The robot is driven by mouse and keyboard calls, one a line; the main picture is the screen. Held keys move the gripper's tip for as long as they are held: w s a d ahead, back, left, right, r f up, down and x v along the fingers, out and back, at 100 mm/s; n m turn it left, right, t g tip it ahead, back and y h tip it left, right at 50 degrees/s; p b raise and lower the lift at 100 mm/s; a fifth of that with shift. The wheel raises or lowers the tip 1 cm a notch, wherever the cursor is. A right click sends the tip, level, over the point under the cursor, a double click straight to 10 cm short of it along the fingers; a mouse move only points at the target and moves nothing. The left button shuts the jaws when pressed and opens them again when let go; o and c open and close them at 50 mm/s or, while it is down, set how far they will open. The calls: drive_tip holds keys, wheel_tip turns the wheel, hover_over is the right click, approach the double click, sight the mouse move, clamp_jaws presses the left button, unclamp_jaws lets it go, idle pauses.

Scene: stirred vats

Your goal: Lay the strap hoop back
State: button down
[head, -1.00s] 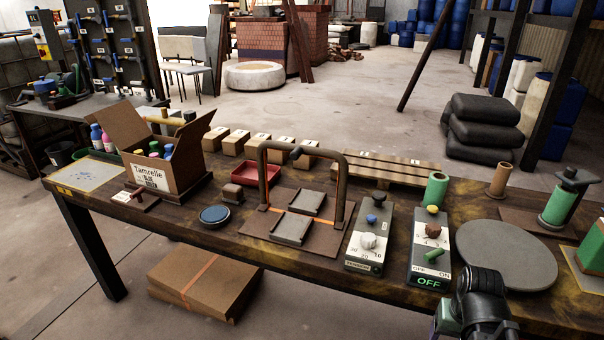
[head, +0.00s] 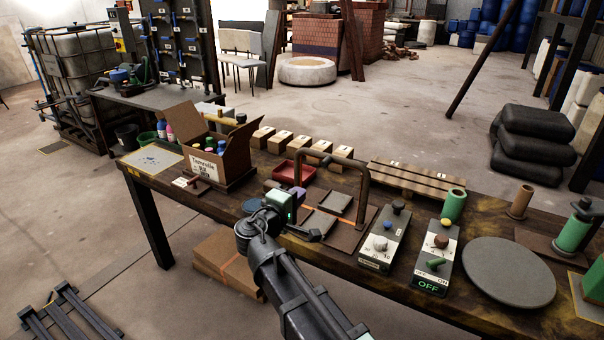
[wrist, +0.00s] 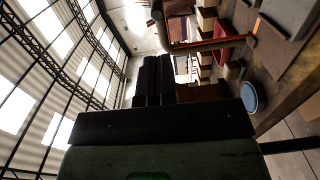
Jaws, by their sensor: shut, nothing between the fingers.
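The strap hoop (head: 363,200) is a dark brown bent tube standing upright over a flat board with an orange strap on the bench. Its right leg and top bar show in the head view; its left leg is largely hidden behind my gripper. My gripper (head: 298,197) is beside the hoop's left side, shut and empty. In the wrist view the dark fingers (wrist: 154,80) lie together, and the hoop (wrist: 210,45) shows beyond them to the upper right. I cannot tell whether they touch it.
Grey plates lie on the board (head: 350,228) under the hoop. A red tray (head: 290,174) is behind, and a blue disc (wrist: 250,97) is close to my gripper. An open carton (head: 205,168) stands left.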

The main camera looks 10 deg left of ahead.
sight(324, 165)
drive_tip(key=shift+a+r, duration=0.2)
drive_tip(key=shift+a, duration=0.3)
drive_tip(key=x, duration=1.4)
drive_tip(key=shift+r, duration=0.1)
